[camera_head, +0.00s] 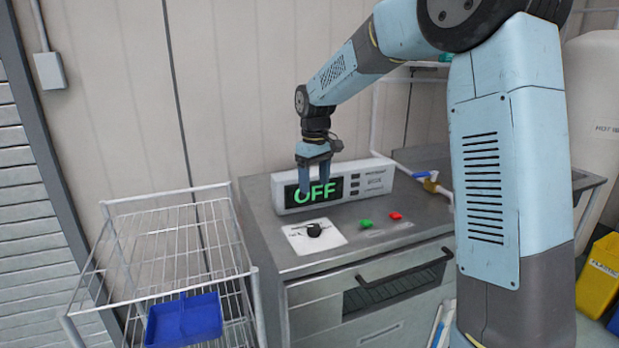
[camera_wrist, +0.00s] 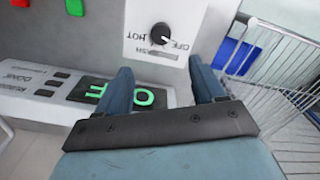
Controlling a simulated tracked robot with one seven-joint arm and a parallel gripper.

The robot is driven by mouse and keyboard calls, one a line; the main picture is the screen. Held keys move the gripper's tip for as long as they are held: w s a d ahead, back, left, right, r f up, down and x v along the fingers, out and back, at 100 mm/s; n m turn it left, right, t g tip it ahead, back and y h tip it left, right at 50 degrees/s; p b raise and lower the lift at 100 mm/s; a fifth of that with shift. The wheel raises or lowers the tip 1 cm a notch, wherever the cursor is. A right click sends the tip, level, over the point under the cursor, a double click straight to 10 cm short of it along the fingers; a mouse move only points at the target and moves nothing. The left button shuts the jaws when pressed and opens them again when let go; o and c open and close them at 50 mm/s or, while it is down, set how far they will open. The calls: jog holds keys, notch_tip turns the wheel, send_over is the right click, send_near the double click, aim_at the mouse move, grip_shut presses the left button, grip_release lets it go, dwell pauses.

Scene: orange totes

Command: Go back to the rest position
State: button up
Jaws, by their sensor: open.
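My gripper (camera_head: 314,185) hangs pointing down in front of the grey display box (camera_head: 372,182), over the grey cabinet top (camera_head: 262,232). The green letters OFF show on the box's screen, partly covered by my fingers in the head view. In the wrist view my gripper (camera_wrist: 160,88) has its two blue fingers spread apart with nothing between them. A black knob (camera_head: 314,230) on a white plate sits on the cabinet top in front of the gripper. The knob also shows beyond the fingers in the wrist view (camera_wrist: 161,34), apart from them.
A green button (camera_head: 366,223) and a red button (camera_head: 396,216) sit right of the knob. A wire rack (camera_head: 150,258) with a blue tray (camera_head: 184,320) stands left of the cabinet. A yellow bin (camera_head: 599,275) is at far right. The wall is close behind the display box.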

jog(key=s+d+r+m+t, duration=0.1)
jog(key=s+d+r+m, duration=0.2)
jog(key=s, duration=0.5)
jog(key=s+d+r+m+t, duration=0.1)
jog(key=s+d+r+t, duration=0.1)
jog(key=s+d+r, duration=0.35)
jog(key=s+d+r+m+t, duration=0.15)
jog(key=s+d, duration=0.35)
jog(key=s, duration=0.5)
jog(key=s+d+f+m+t, duration=0.1)
jog(key=s+d+f+m, duration=0.1)
jog(key=s, duration=0.7)
jog(key=shift+s+d+f+m, duration=0.25)
jog(key=shift+s+d+m, duration=0.15)
jog(key=shift+d, duration=0.15)
jog(key=shift+c, duration=0.2)
